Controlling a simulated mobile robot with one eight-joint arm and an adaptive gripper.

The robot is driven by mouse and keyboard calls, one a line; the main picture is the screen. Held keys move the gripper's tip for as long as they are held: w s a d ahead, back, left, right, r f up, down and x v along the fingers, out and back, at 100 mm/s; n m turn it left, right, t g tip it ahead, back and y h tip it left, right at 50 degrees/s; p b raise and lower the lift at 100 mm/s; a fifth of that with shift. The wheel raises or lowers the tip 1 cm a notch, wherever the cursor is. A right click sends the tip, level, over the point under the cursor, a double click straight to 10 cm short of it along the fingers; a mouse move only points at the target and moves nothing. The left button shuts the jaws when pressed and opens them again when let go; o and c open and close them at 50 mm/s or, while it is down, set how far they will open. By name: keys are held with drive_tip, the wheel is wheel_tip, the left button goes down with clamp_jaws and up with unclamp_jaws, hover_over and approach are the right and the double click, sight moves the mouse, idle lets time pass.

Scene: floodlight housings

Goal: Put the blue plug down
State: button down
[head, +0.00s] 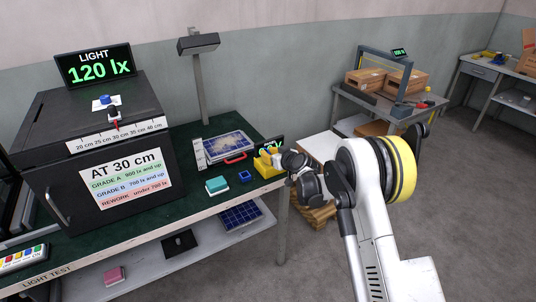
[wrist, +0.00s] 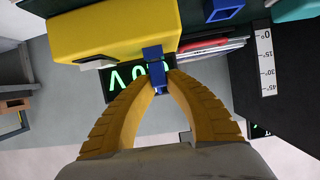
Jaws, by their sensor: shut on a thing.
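The blue plug (wrist: 154,55) shows in the wrist view between the two yellow fingertips of my gripper (wrist: 159,78), which is shut on it. The plug overlaps the edge of a yellow block (wrist: 105,32) in that view; I cannot tell whether they touch. In the head view my gripper (head: 278,157) is at the right end of the green bench, by the yellow block (head: 263,170). The plug cannot be made out there.
A lit display (wrist: 122,78) stands behind the plug. On the bench (head: 185,204) are a small blue block (head: 244,176), a teal box (head: 216,186), a solar panel (head: 226,147) and a black light-test cabinet (head: 70,130).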

drive_tip(key=c, duration=1.4)
unclamp_jaws()
drive_tip(key=shift+f, duration=0.1)
drive_tip(key=shift+r, duration=0.25)
drive_tip(key=s+d+r+m+g+h+p, duration=0.1)
drive_tip(key=s+d+r, duration=0.4)
drive_tip(key=s+r, duration=0.25)
drive_tip(key=s+d+r+m+h+p, duration=0.1)
drive_tip(key=s+d+r, duration=0.3)
drive_tip(key=s+r, duration=0.3)
drive_tip(key=s+d+r+g+h+p, duration=0.1)
drive_tip(key=s+d+r+p, duration=0.1)
drive_tip(key=s+d+r, duration=0.55)
drive_tip(key=s+d+m+h, duration=0.1)
drive_tip(key=s+d, duration=0.1)
drive_tip(key=s, duration=0.7)
drive_tip(key=s+d+f+m+g+h, duration=0.1)
drive_tip(key=s+d+m+h, duration=0.1)
drive_tip(key=s, duration=0.8)
drive_tip(key=s+d+m+g+h, duration=0.1)
drive_tip(key=s+d, duration=0.3)
drive_tip(key=s, duration=0.5)
drive_tip(key=shift+s+d+f+m, duration=0.25)
drive_tip(key=shift+s+f+m, duration=0.1)
drive_tip(key=shift+m, duration=0.05)
